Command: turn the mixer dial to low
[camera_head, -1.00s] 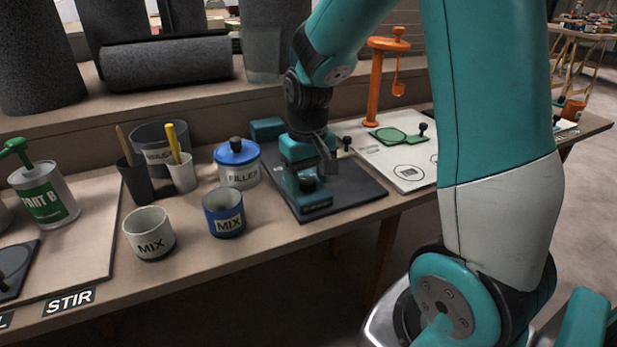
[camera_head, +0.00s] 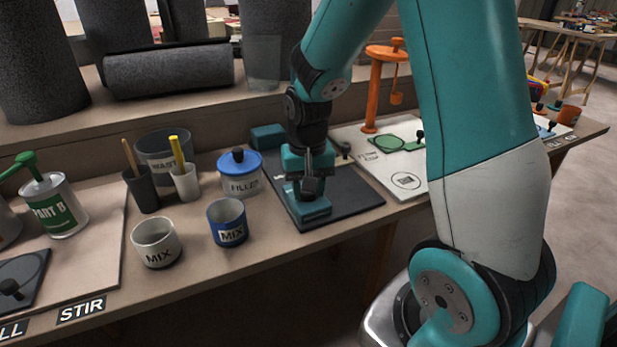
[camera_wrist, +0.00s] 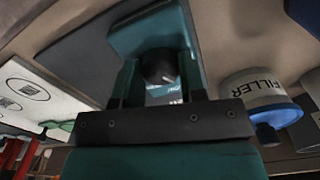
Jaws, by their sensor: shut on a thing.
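The teal mixer (camera_head: 308,217) stands on a dark mat at the middle of the bench, partly hidden by my gripper. Its teal front also shows in the wrist view (camera_wrist: 140,32). The round black dial (camera_wrist: 160,66) has a small light mark on its lower right edge in the wrist view. My gripper (camera_head: 309,188) points down over the mixer's front. In the wrist view my gripper (camera_wrist: 160,84) has one finger on each side of the dial and is shut on it. The dial's setting labels cannot be read.
A blue-lidded filler tub (camera_head: 240,176) stands just left of the mat (camera_head: 352,188). A blue mix cup (camera_head: 228,222) and a white mix cup (camera_head: 156,243) stand near the front edge.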

